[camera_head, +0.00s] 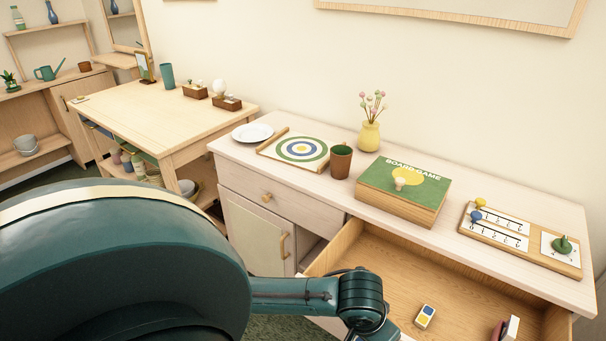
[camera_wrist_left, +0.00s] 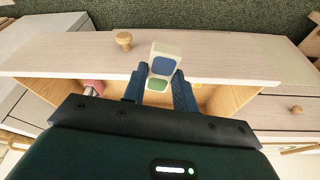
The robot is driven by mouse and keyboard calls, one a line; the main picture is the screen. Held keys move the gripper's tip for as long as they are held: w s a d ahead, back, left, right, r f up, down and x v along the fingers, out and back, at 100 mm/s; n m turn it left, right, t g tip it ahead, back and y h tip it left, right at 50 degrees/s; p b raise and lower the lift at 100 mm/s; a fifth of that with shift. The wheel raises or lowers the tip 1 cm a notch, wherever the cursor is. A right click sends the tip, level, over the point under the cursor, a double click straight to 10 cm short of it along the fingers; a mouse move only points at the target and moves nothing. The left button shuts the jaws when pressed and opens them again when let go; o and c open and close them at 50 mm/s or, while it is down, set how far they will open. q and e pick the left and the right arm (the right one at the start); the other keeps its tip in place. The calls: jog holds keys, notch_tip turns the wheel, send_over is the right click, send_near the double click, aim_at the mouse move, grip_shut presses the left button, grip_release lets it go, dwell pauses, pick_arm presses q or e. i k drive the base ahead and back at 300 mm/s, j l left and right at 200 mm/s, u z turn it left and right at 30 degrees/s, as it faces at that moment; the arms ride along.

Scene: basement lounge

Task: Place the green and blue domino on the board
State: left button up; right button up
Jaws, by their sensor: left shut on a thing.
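My left gripper (camera_wrist_left: 160,82) shows in the left wrist view, shut on a pale domino (camera_wrist_left: 164,52) with a blue and a green patch. The domino sticks up between the two blue fingers, over the open drawer. In the head view, my left arm reaches to the drawer's front, and its gripper and the held domino are out of sight. A wooden board (camera_head: 548,262) with numbered white strips, coloured pegs and a green piece lies at the right of the cabinet top. A square board (camera_head: 268,152) with coloured rings lies at the left. My right gripper is out of view.
The open drawer (camera_head: 455,285) holds a blue and yellow domino (camera_head: 425,317) and a pink and white item (camera_head: 510,328). A green board game box (camera_head: 405,188), brown cup (camera_head: 341,161), yellow vase (camera_head: 369,136) and white plate (camera_head: 252,133) stand on the cabinet top.

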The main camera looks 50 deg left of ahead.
aim_at(290, 150)
jog(key=j, duration=0.9)
jog(key=k+j, duration=0.1)
jog(key=j, duration=1.7)
jog(key=k+z, duration=0.05)
